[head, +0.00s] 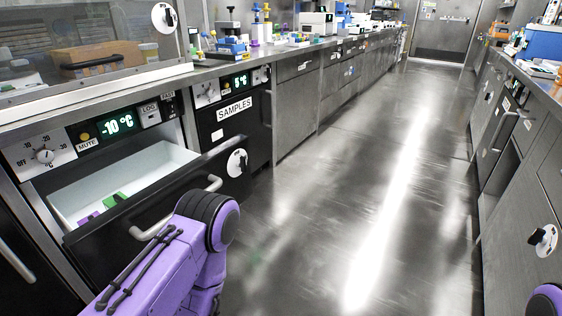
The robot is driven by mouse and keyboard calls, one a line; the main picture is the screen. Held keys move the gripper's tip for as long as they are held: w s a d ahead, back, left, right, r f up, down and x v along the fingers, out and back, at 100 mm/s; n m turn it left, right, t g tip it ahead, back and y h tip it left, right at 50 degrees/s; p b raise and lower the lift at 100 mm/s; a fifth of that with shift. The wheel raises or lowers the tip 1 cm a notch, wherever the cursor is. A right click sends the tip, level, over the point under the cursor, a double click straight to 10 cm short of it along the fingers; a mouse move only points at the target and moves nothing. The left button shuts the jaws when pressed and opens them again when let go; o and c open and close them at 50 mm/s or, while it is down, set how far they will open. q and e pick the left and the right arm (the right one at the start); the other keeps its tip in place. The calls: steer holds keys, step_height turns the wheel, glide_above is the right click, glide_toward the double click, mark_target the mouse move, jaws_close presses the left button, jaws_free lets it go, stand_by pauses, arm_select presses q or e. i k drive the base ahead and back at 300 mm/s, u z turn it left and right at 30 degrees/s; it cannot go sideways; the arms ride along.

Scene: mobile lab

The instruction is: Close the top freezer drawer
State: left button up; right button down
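The top freezer drawer (150,212) stands open at the left, pulled out below the panel that reads -10 °C. It has a black front and a grey bar handle (142,235). Its white inside (150,175) shows, with small green (114,200) and purple (88,217) items in it. My purple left arm (165,262) comes up from the bottom left in front of the drawer and overlaps part of the handle. I cannot tell whether it touches. My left gripper is not in view. Only a bit of my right arm (547,300) shows at the bottom right corner; its gripper is not in view.
A closed SAMPLES unit (235,130) with a dial stands just beyond the drawer. A counter (230,62) with lab gear runs along the left, above grey cabinets. Cabinets (515,190) line the right side. The shiny floor (360,170) between is clear up to a far door (443,33).

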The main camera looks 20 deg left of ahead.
mark_target(105, 245)
steer(key=z, duration=0.1)
steer(key=i, duration=0.65)
steer(key=u, duration=1.6)
